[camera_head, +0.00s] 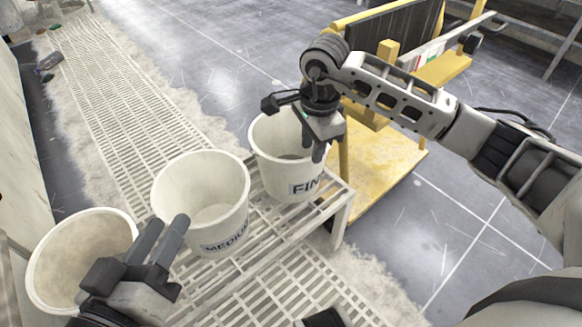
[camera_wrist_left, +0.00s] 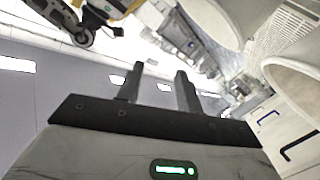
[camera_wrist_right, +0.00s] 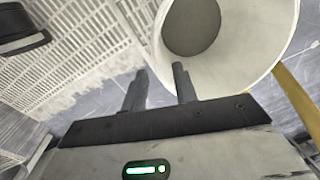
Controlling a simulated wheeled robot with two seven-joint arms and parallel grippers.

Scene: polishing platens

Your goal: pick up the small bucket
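Three white buckets of similar size stand in a row on a white slatted bench; I cannot tell which is the small one. The right bucket (camera_head: 272,165) has a partly hidden label reading "FIN". The middle bucket (camera_head: 215,222) reads "MEDIUM". The left bucket (camera_head: 50,265) shows no readable label. In the right wrist view the bucket's rim (camera_wrist_right: 270,62) appears close to the fingers; contact is unclear. My left gripper (camera_head: 168,223) is open and empty in front of the left and middle buckets.
The slatted bench (camera_head: 262,264) has a front edge close to the buckets. A yellow cart (camera_head: 385,165) stands just right of the right bucket, beneath my right arm. A long slatted walkway (camera_head: 105,95) runs along the left. Grey tiled floor (camera_head: 430,225) is clear at right.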

